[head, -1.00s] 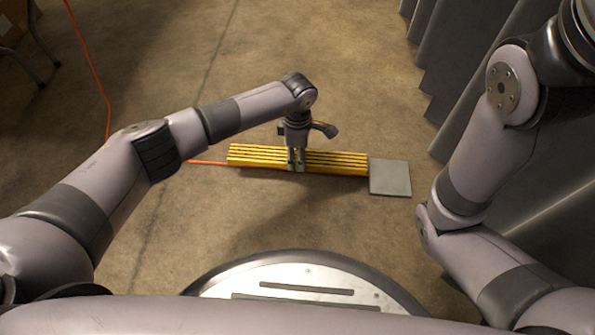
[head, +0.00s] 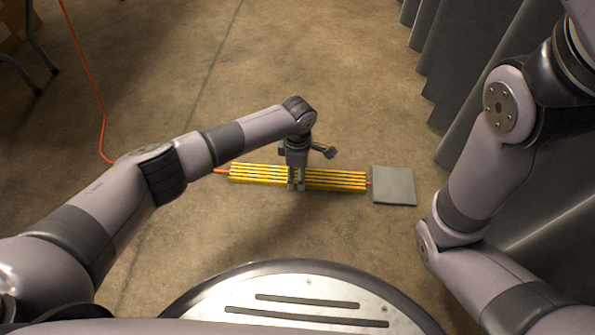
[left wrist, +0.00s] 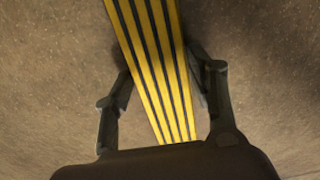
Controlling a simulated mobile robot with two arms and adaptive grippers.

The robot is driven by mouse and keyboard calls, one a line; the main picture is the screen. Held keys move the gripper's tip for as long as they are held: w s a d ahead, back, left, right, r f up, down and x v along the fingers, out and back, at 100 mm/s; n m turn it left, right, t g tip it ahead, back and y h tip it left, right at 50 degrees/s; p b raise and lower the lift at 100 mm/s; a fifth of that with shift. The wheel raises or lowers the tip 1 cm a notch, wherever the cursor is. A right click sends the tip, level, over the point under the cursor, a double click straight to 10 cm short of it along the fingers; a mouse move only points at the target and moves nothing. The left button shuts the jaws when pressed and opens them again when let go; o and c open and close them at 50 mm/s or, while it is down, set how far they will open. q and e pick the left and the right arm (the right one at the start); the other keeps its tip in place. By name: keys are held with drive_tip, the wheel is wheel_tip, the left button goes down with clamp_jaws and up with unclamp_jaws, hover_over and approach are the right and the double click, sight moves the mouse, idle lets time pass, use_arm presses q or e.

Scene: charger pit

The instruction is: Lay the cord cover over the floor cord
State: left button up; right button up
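The cord cover (head: 335,180) is a long yellow strip with dark grooves, lying roughly left to right on the floor. The orange floor cord (head: 104,130) runs down at the left. It meets the cover's left end, and a short bit shows at its right end beside a grey plate. The cover hides the stretch between. My left gripper (head: 297,184) is at the cover's middle, fingers down on either side. The left wrist view shows the cover (left wrist: 155,60) between the fingers (left wrist: 160,75), which appear to press its edges. My right gripper is out of view.
The flat grey plate (head: 393,187) lies just right of the cover. Grey upright panels (head: 470,90) stand along the right. Dark legs of some furniture (head: 40,50) show at the top left. The floor beyond the cover is clear.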

use_arm(q)
drive_tip(key=o, duration=0.3)
drive_tip(key=shift+o, duration=0.2)
drive_tip(key=shift+r, duration=0.15)
wheel_tip(320, 180, up, 12)
drive_tip(key=p, duration=0.9)
